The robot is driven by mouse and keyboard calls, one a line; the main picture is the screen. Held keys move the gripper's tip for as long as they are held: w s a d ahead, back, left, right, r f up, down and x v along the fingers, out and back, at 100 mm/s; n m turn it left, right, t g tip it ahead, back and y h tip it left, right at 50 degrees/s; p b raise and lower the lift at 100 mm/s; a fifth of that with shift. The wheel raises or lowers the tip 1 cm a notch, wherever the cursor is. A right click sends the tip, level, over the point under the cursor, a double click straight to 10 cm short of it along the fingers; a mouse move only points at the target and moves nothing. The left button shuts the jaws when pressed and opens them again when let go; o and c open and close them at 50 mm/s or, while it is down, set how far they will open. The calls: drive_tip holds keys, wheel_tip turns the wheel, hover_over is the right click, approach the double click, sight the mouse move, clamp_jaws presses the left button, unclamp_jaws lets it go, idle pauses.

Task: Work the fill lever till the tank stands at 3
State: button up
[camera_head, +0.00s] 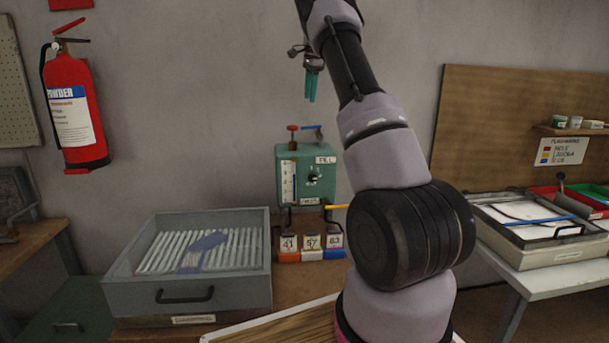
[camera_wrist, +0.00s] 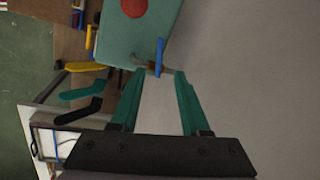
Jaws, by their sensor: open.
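The green tank box (camera_head: 316,188) stands against the back wall with a FILL label on its front. A white upright gauge (camera_head: 288,184) is on its left side; its level is too small to read. A blue-handled lever (camera_head: 312,127) sticks up at the top of the box, and in the wrist view the blue handle (camera_wrist: 160,54) lies just beyond my fingertips, roughly between them. A red knob (camera_head: 292,128) sits left of it, also seen as a red disc in the wrist view (camera_wrist: 134,8). My gripper (camera_head: 311,100) is open and empty above the lever, not visibly touching it.
Below the tank are a yellow handle (camera_head: 337,206) and numbered blocks (camera_head: 312,242). A grey tray (camera_head: 190,291) of white rods stands left. A white-topped table (camera_head: 540,255) with trays is right. A fire extinguisher (camera_head: 75,115) hangs left. The wall around my gripper is bare.

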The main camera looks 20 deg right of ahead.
sight(304, 127)
drive_tip(key=f, duration=0.3)
drive_tip(key=w+a+f, duration=0.1)
drive_tip(key=f, duration=0.3)
drive_tip(key=w+f, duration=0.1)
drive_tip(key=f, duration=0.2)
drive_tip(key=shift+a+f, duration=0.2)
drive_tip(key=shift+f, duration=0.1)
clamp_jaws()
drive_tip(key=shift+w, duration=0.1)
idle(1.1)
